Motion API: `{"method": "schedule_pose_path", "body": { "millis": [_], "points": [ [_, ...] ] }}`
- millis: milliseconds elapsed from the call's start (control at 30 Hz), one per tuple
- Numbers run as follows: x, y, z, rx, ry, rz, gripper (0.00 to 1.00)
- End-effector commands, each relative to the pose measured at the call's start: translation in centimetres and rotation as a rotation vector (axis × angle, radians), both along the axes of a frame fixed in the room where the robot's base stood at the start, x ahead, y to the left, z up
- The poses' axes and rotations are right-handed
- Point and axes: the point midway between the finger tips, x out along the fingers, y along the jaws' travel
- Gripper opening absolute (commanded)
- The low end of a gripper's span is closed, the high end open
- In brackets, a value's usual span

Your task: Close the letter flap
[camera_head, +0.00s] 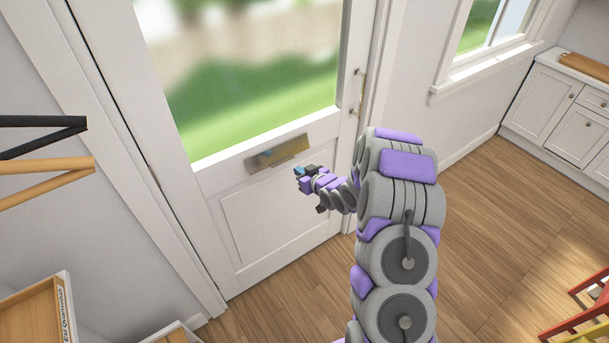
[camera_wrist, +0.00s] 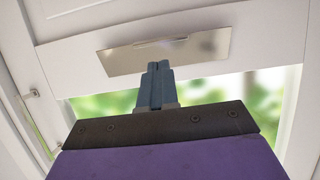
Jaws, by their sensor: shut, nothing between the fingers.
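The letter flap (camera_head: 276,154) is a shiny metal plate on the white door, just below the glass. It also shows in the wrist view (camera_wrist: 196,50), as a brushed plate with a small lip along one long edge. I cannot tell for sure whether it stands slightly out from the door. My gripper (camera_head: 299,172) is in front of the door, near the flap's lower right in the head view. In the wrist view its blue-grey fingers (camera_wrist: 155,68) are together and empty, pointing at the flap. I cannot tell whether the tips touch it.
The door (camera_head: 265,220) has a tall handle (camera_head: 358,92) on its right side. Dark and wooden hanger-like bars (camera_head: 45,180) stick out at left. Wooden trays (camera_head: 35,315) are at lower left, and a red chair (camera_head: 585,310) is at lower right. The wooden floor (camera_head: 480,220) at right is mostly clear.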

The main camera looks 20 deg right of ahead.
Motion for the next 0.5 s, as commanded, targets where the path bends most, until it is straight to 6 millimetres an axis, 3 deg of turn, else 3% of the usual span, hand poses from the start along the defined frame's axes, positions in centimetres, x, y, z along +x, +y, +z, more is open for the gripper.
{"method": "schedule_pose_path", "body": {
  "millis": [300,500],
  "points": [
    [4.9,1.7,-2.2,-0.001,-0.001,0.0,0.0],
    [6.9,2.4,-2.8,0.0,-0.003,0.0,0.0]
  ]
}}
